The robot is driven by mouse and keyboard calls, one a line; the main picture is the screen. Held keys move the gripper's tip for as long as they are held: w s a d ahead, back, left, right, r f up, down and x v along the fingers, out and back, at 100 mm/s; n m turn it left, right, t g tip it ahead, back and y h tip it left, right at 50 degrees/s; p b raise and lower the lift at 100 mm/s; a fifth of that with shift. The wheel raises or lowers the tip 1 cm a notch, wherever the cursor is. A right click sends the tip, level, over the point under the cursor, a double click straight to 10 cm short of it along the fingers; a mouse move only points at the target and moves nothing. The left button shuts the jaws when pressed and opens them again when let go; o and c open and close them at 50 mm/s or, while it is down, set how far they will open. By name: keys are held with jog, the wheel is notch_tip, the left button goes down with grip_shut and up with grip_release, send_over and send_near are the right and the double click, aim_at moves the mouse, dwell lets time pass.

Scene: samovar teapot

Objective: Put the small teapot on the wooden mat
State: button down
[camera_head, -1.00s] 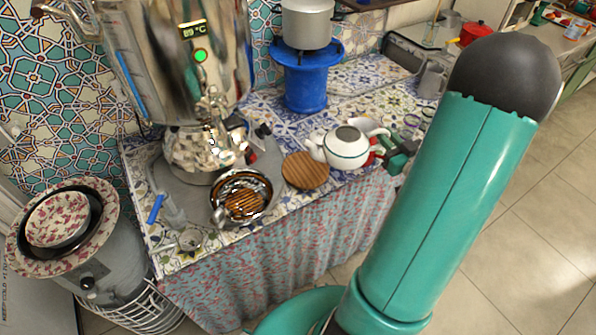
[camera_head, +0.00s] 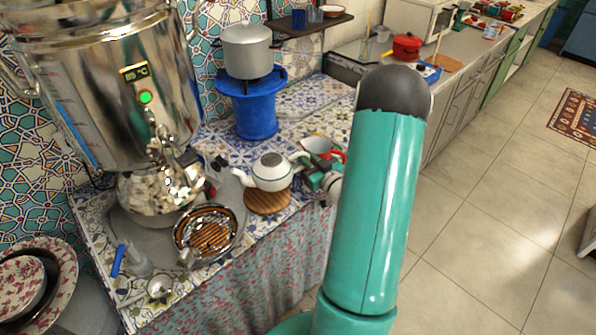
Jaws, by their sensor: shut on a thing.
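The small white teapot (camera_head: 271,174) with a dark lid opening is over the round wooden mat (camera_head: 268,203), its spout to the left. Its lower edge overlaps the mat in the picture; I cannot tell whether it touches the mat or hangs just above it. My gripper (camera_head: 308,172) is at the teapot's right side, shut on its handle. The fingers are small and partly hidden beside the pot.
A large steel samovar (camera_head: 115,85) stands left, with a round metal bowl with a wooden grate (camera_head: 208,232) in front. A blue stand (camera_head: 252,110) bearing a grey pot (camera_head: 247,50) is behind. A red and white bowl (camera_head: 322,147) sits close behind my gripper.

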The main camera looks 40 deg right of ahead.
jog(key=shift+w+a+f, duration=0.15)
jog(key=shift+w+f, duration=0.35)
jog(key=shift+f, duration=0.55)
jog(key=shift+w+a+f, duration=0.15)
jog(key=shift+w+f, duration=0.35)
jog(key=shift+f, duration=0.6)
jog(key=shift+w+a+f, duration=0.15)
jog(key=shift+w+f, duration=0.35)
jog(key=shift+f, duration=0.65)
jog(key=c, duration=1.4)
grip_release()
